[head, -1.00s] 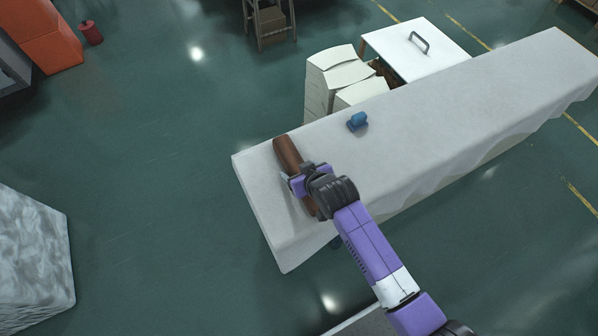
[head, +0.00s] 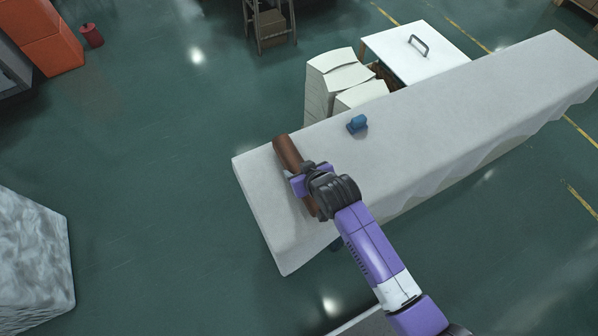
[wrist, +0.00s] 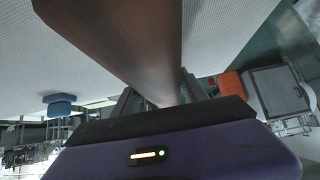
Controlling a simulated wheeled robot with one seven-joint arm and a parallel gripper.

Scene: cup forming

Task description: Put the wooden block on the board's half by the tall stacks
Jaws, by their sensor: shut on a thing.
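The wooden block (head: 286,151) is a long brown piece at the near left end of a long white cloth-covered surface (head: 440,110). My gripper (head: 303,184) is shut on it near its middle, and the arm hides part of its near end. In the wrist view the block (wrist: 125,35) runs between my fingers (wrist: 155,100) and fills the upper middle. I cannot tell whether the block touches the cloth. Tall stacks of white sheets (head: 318,90) stand beyond the far edge of the surface.
A small blue object (head: 357,124) sits on the cloth right of the block; it also shows in the wrist view (wrist: 60,104). A white panel with a dark handle (head: 405,55) lies beside the stacks. The cloth's right stretch is clear.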

